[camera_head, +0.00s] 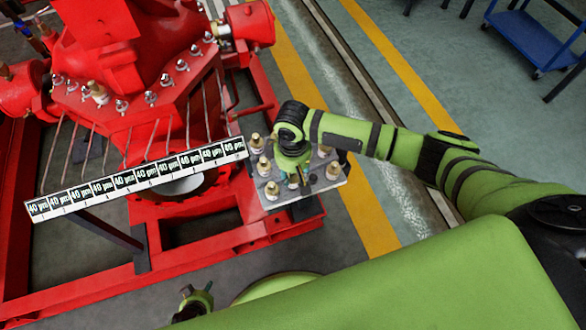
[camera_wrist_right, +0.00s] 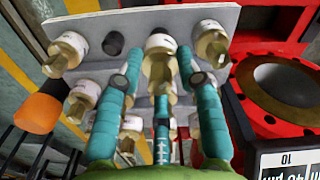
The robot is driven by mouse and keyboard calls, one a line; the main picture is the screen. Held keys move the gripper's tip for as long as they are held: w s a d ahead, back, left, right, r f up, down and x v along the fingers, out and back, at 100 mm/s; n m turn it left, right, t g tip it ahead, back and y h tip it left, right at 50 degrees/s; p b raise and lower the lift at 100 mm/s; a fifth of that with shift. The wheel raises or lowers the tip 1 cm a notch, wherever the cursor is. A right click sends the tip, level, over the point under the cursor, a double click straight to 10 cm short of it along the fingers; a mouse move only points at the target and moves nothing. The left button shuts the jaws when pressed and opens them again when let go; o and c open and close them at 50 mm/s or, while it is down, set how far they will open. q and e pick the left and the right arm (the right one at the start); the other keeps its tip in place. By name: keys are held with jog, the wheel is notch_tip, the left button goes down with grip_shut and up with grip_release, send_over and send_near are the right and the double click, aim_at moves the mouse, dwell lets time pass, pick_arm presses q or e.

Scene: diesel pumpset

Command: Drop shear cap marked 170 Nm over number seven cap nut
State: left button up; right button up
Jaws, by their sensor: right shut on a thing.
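My right gripper (camera_head: 294,176) is over the grey plate (camera_head: 279,202) of shear caps in the head view. The 170 Nm marking cannot be read. Several silver cap nuts (camera_head: 150,98) stand in an arc on the red machine; I cannot tell which is number seven. One cap nut position has a whitish-brass cap (camera_head: 98,93). Part of what looks like my left gripper (camera_head: 195,298) shows at the bottom edge.
Other shear caps (camera_head: 333,170) stand around the gripper on the plate. A blue cart (camera_head: 535,38) stands far off.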

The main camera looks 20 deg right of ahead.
dwell(0.3)
jog(key=shift+p, duration=0.55)
dwell(0.4)
jog(key=shift+p, duration=0.5)
jog(key=shift+f, duration=0.2)
jog(key=shift+f+b, duration=0.6)
jog(key=shift+f, duration=0.8)
jog(key=o, duration=1.2)
